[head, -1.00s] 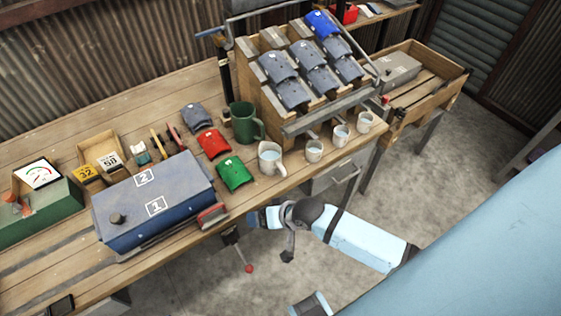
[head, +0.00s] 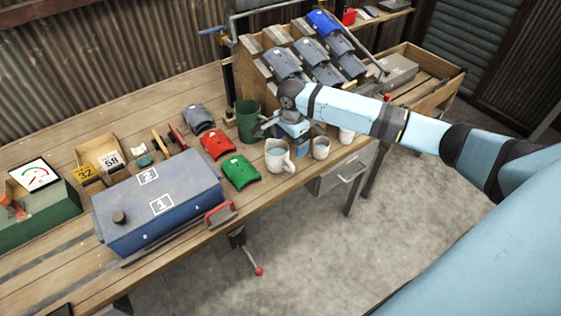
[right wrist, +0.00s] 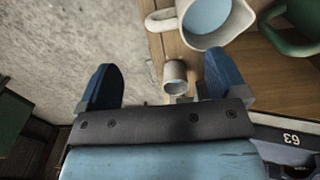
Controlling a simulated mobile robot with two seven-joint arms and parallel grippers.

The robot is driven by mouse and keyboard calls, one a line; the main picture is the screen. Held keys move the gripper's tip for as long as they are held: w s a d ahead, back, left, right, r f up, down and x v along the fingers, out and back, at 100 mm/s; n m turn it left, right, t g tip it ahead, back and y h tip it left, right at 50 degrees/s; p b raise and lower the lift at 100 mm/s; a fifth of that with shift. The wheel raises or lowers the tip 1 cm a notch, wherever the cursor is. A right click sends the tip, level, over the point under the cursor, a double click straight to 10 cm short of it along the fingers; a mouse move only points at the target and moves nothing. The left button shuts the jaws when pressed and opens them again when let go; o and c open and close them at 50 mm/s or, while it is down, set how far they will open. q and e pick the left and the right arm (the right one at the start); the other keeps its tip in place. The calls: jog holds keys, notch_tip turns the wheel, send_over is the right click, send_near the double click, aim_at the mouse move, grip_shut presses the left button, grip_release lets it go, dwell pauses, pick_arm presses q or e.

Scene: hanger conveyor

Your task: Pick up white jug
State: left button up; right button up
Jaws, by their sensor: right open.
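The white jug (head: 277,158) stands upright near the front edge of the wooden bench, with its handle towards the right front. My right gripper (head: 288,133) is open and empty, just behind and above the jug, and an arm link partly hides it. In the right wrist view the fingers (right wrist: 162,70) are spread wide, and the jug (right wrist: 188,22) shows at the top, beyond the right finger and apart from it. Pale liquid or a pale blue inside shows in it. My left gripper is not in view.
A green mug (head: 247,118) stands behind the jug. Small white cups (head: 320,147) stand to its right, partly hidden by my arm. Red (head: 217,144) and green (head: 240,171) curved pieces and a blue box (head: 150,205) lie left. A rack (head: 262,85) rises behind.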

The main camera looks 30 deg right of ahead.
aim_at(289, 162)
jog(key=f, duration=1)
jog(key=shift+w+f, duration=0.15)
jog(key=shift+w, duration=0.15)
jog(key=c, duration=1.3)
jog(key=shift+r, duration=0.2)
jog(key=shift+c, duration=0.2)
notch_tip(289, 162, up, 18)
jog(key=s+a+r+n+p, duration=0.9)
jog(key=s+a+r+n, duration=0.1)
jog(key=n, duration=0.7)
jog(key=shift+s+a+r, duration=0.4)
jog(key=shift+s+a, duration=0.25)
jog(key=shift+a, duration=0.55)
